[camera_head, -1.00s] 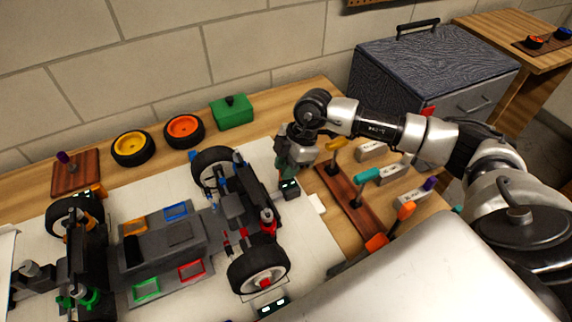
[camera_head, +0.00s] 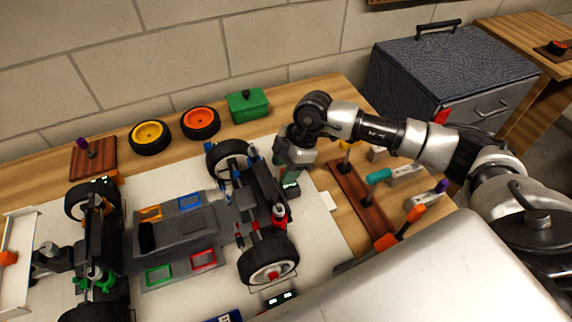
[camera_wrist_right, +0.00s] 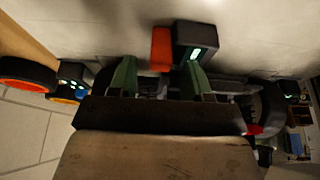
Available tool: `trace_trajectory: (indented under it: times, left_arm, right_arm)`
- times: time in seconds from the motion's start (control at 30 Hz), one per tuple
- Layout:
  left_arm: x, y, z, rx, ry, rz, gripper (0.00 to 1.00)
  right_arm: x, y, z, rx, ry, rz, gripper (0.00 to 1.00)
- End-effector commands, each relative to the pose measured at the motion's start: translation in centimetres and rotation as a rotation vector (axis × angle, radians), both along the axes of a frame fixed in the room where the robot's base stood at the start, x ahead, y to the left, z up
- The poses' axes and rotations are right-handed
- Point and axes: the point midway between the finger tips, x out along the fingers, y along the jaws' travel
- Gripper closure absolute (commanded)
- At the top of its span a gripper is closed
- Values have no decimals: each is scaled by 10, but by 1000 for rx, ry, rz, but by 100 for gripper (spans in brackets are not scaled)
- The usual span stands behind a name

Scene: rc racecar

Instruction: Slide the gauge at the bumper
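The gauge (camera_head: 290,188) is a small dark block with a lit greenish display. It stands on the white mat just off the right end of the car chassis (camera_head: 180,235). In the right wrist view the gauge (camera_wrist_right: 196,44) is right in front of the right-hand green fingertip, with an orange block (camera_wrist_right: 161,48) beside it. My right gripper (camera_wrist_right: 158,78) has its two green fingers apart with a gap between them. In the head view my right gripper (camera_head: 287,174) is low over the gauge; contact cannot be told. My left gripper is not in view.
A wooden rack (camera_head: 362,200) with colored-handled tools lies right of the gauge, beside a small white tab (camera_head: 327,201). Yellow (camera_head: 149,136) and orange (camera_head: 200,122) wheels and a green box (camera_head: 247,104) line the back. Another lit display (camera_head: 280,298) is near the front wheel.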

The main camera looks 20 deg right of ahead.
Motion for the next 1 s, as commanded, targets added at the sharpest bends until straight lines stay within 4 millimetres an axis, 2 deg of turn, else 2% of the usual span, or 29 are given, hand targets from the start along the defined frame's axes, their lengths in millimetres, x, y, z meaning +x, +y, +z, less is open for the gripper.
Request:
trace_trajectory:
  times: [0.17,0.27,0.7,0.83,1.0]
  left_arm:
    - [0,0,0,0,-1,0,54]
    - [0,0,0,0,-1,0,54]
    - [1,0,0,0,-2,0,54]
    - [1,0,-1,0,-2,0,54]
    - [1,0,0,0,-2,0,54]
  right_arm:
    - [0,-1,1,-2,0,-1,51]
    - [1,-5,9,-2,-3,-2,51]
    - [-1,-35,84,-1,-4,-1,51]
    - [-1,-40,96,-1,-1,0,51]
    - [-2,-42,100,-1,0,0,51]
